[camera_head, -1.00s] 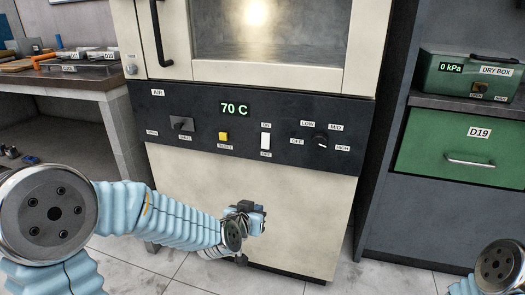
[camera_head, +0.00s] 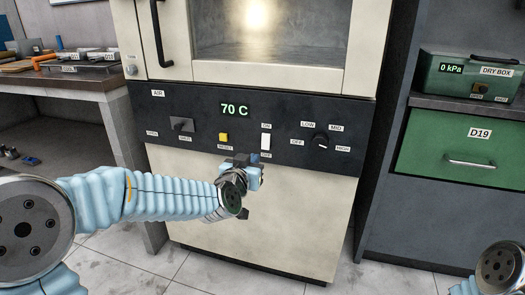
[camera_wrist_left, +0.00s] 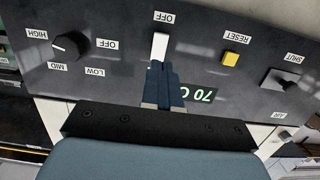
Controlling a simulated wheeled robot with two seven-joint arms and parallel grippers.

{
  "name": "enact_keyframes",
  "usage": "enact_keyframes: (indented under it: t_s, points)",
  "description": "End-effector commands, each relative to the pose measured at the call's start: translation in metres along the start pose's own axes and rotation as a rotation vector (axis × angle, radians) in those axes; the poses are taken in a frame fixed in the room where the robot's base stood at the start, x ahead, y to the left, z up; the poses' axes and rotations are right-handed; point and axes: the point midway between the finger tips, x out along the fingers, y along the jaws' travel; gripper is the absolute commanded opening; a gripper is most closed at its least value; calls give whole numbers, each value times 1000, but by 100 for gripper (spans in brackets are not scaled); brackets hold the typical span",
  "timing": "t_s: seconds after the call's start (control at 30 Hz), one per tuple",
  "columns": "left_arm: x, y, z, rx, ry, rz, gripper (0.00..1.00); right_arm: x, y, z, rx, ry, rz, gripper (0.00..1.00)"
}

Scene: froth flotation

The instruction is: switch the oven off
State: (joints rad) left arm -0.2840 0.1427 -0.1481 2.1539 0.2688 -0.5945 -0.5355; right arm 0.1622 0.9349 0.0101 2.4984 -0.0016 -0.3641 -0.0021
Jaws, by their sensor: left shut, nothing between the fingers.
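The oven (camera_head: 255,225) is a cream cabinet with a black control panel (camera_head: 187,101). Its green display (camera_head: 235,109) reads 70 C. A white rocker switch (camera_head: 265,142) sits between an ON label above and an OFF label below. The switch also shows upside down in the left wrist view (camera_wrist_left: 160,45). My left gripper (camera_head: 254,166) is shut and empty, just below the switch in the head view and partly over the OFF label. In the left wrist view its fingertips (camera_wrist_left: 162,65) appear right by the switch; contact cannot be told. My right gripper is out of view.
On the panel are a yellow RESET button (camera_head: 224,137), an air valve handle (camera_head: 182,124) and a LOW/MID/HIGH knob (camera_head: 320,142). A bench (camera_head: 112,84) stands left. A green dry box (camera_head: 470,75) sits over drawer D19 (camera_head: 450,145) at right.

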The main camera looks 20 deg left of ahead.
Motion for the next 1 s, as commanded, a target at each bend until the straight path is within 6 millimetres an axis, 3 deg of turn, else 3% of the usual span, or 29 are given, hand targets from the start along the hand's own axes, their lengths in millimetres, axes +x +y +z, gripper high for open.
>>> enact_keyframes:
  t_s: [0.2, 0.4, 0.6, 1.0]
  points:
    - [48, 0, 0, 1, -2, 0, 0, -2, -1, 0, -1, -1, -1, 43]
    - [77, 0, 0, -1, -2, 1, 0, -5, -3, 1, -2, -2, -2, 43]
    - [89, 0, 0, 0, 0, 1, 0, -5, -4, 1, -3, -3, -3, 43]
    - [90, 0, 3, -1, 6, 1, 0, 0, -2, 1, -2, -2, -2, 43]
